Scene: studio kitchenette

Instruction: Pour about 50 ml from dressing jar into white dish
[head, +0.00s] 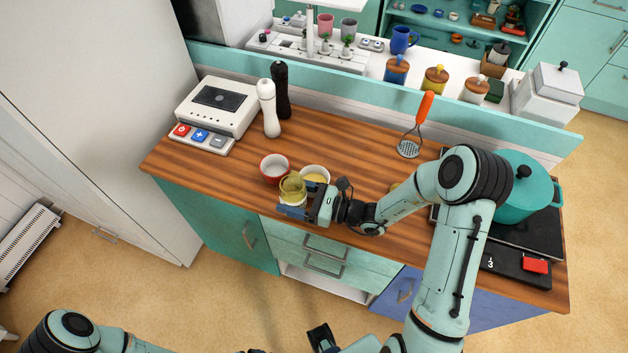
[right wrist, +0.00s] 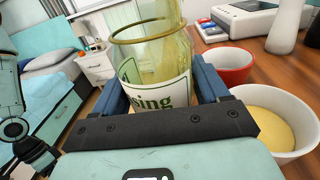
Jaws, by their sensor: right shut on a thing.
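The dressing jar (head: 291,186) is yellowish glass with a white label. In the right wrist view the jar (right wrist: 155,60) looks about upright, with part of "dressing" readable on its label; its fill level is unclear. My right gripper (head: 293,208) is shut around the jar, with a blue finger on each side, near the counter's front edge. The white dish (head: 316,171) is just behind the gripper, with yellow content inside; it also shows at the right of the right wrist view (right wrist: 275,148). My left gripper is at most a dark part at the bottom edge in the head view; its jaws are unclear.
A red bowl (head: 274,168) stands just left of the white dish. White and black mills (head: 268,108) and a white appliance (head: 216,106) stand at the back left. A teal pot (head: 527,190) sits on the hob at right.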

